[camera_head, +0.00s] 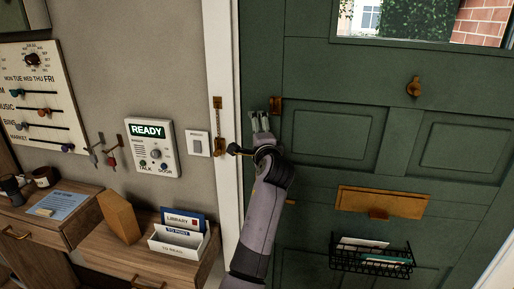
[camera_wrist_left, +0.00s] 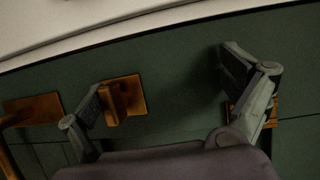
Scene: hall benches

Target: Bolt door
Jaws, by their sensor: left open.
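The green door (camera_head: 330,65) fills the right of the head view and looks closed against the white frame (camera_head: 224,60). My left gripper (camera_head: 262,118) is at the door's left edge, fingers pointing up, open and empty. A small brass fitting (camera_head: 276,105) shows just right of the fingertips. In the left wrist view, a raised brass piece (camera_wrist_left: 127,97) lies between the open fingers (camera_wrist_left: 165,90), close to the left one; contact is unclear. Another brass plate (camera_wrist_left: 268,108) is partly hidden behind the right finger. My right gripper is not in view.
A brass chain fitting (camera_head: 219,145) is on the frame, left of my gripper. A dark-ended brass lever (camera_head: 235,149) sticks out beside my wrist. A brass mail slot (camera_head: 380,202) and wire basket (camera_head: 372,257) are on the door. An intercom (camera_head: 153,147) and wooden drawers (camera_head: 45,215) stand left.

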